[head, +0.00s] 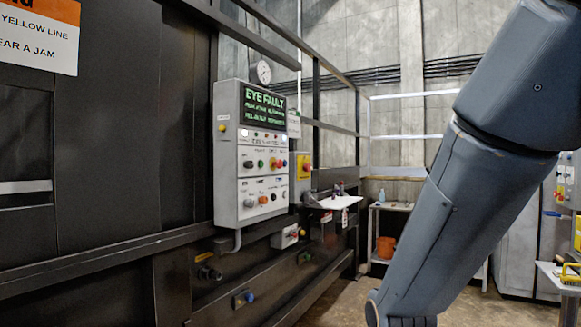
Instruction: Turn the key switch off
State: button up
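The grey control panel (228,155) is mounted upright on the dark machine wall, left of the picture's middle. Its screen (264,105) shows green text reading "EYE FAULT", with smaller lines below. Under the screen are rows of small knobs, buttons and lamps. A dark knob (248,164) sits at the left of the upper row and a grey knob (249,203) at the left of the lower row. I cannot tell which control is the key switch or how it is turned. My gripper is out of view; only my arm's links show at right, apart from the panel.
A yellow box with a red knob (304,167) is beside the panel's right edge. A white shelf (337,202) juts out beyond it. A rail (110,250) runs along the machine below the panel. A small table with an orange bucket (386,247) stands behind. Some floor (340,302) is clear.

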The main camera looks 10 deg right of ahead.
aim_at(248, 165)
jog(key=i, duration=1.15)
jog(key=u, duration=0.6)
